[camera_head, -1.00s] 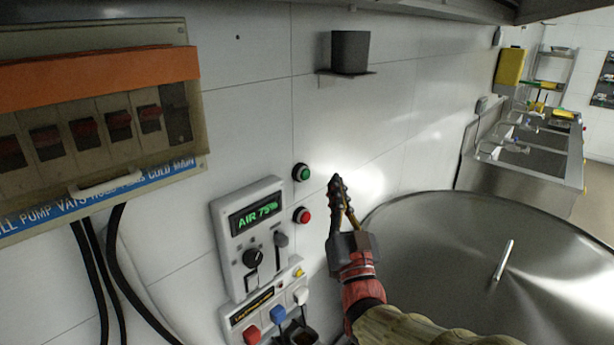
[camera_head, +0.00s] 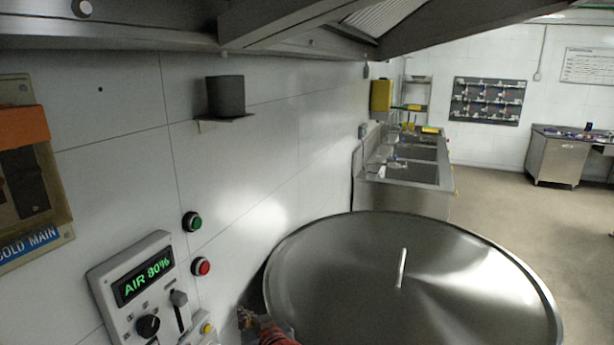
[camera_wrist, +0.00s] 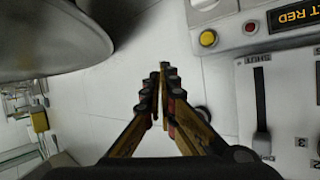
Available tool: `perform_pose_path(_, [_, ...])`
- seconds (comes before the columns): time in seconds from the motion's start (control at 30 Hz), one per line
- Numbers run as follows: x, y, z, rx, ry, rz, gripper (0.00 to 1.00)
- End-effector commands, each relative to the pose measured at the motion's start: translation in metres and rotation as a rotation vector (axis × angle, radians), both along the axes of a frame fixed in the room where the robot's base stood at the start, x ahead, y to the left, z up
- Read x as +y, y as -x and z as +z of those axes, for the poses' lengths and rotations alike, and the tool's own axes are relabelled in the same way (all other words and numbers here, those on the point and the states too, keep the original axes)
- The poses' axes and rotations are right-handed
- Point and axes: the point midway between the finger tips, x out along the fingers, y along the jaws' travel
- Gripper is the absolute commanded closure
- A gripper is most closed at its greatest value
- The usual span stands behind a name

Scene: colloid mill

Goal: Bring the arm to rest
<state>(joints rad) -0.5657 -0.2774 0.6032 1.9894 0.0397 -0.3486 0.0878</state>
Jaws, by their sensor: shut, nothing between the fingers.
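My gripper (camera_head: 246,318) shows at the bottom edge of the head view, low between the control box and the round steel lid. Only its end and a bit of red arm show there; the rest of the arm is cut off. In the wrist view my gripper (camera_wrist: 161,72) points away with its fingertips together, shut and empty. White wall tiles lie beyond the fingertips.
The steel lid (camera_head: 345,285) lies to the right of my gripper. The control box (camera_head: 134,290), reading AIR 80%, is on the wall at left, with green (camera_head: 192,222) and red (camera_head: 201,266) buttons beside it. A steel hood (camera_head: 300,22) hangs overhead. Open floor (camera_head: 500,195) lies far right.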

Motion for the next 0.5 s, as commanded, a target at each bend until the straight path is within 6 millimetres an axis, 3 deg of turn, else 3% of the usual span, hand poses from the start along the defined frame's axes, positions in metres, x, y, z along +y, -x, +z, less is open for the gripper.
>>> perform_pose_path(0.23, [-0.072,0.054,-0.037,0.263,0.188,-0.030,1.00])
perform_pose_path(0.5, [-0.171,0.141,-0.047,0.540,0.340,-0.095,1.00])
